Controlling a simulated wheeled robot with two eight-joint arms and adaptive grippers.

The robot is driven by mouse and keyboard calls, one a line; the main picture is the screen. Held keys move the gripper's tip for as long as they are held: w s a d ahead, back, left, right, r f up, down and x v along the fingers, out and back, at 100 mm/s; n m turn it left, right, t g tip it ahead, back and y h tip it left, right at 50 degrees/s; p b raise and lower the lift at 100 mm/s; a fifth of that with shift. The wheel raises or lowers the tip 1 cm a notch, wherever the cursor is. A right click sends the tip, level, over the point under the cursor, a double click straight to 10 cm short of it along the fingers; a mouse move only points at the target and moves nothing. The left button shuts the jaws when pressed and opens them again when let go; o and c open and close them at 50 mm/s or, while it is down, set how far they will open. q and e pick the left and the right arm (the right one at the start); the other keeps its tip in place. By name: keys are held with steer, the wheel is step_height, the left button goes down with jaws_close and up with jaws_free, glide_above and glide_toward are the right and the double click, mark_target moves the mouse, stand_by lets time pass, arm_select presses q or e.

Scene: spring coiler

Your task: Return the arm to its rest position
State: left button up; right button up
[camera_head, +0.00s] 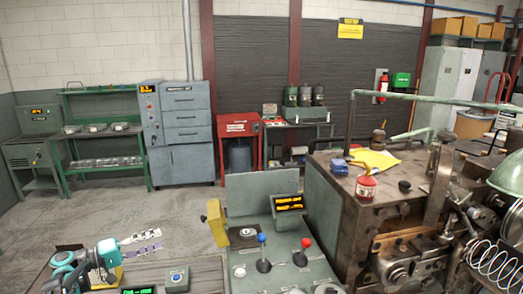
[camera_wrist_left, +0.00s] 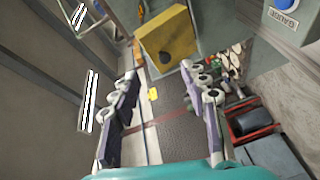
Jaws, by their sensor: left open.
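My left gripper (camera_head: 160,240) shows at the lower left of the head view, its teal wrist at the left and its two pale fingers pointing right. The fingers are apart with nothing between them. In the left wrist view the left gripper (camera_wrist_left: 158,78) also shows spread and empty. The left arm is low, in front of the machine bench and left of the control console (camera_head: 262,190). Most of the arm is out of the picture. My right gripper is in neither view.
A yellow box (camera_head: 217,223) stands on the console's left side; a yellow block (camera_wrist_left: 167,38) shows beyond my fingers. A blue-button box (camera_head: 176,277) is near the gripper. The coiler machine (camera_head: 345,215) fills the right.

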arm_select(q)
steer(key=s+d+g+y, duration=0.25)
steer(key=s+d, duration=0.35)
steer(key=d, duration=0.3)
steer(key=s+d+g+y, duration=0.1)
steer(key=s+d+y, duration=0.3)
steer(key=s+d, duration=0.3)
steer(key=s+f+m+y, duration=0.2)
steer(key=s+f+y, duration=0.2)
steer(key=s, duration=0.5)
steer(key=s+d+f+m+t+y, duration=0.1)
steer(key=s+f+y, duration=0.3)
steer(key=s, duration=0.6)
steer(key=shift+s+m, duration=0.25)
steer(key=shift+m, duration=0.25)
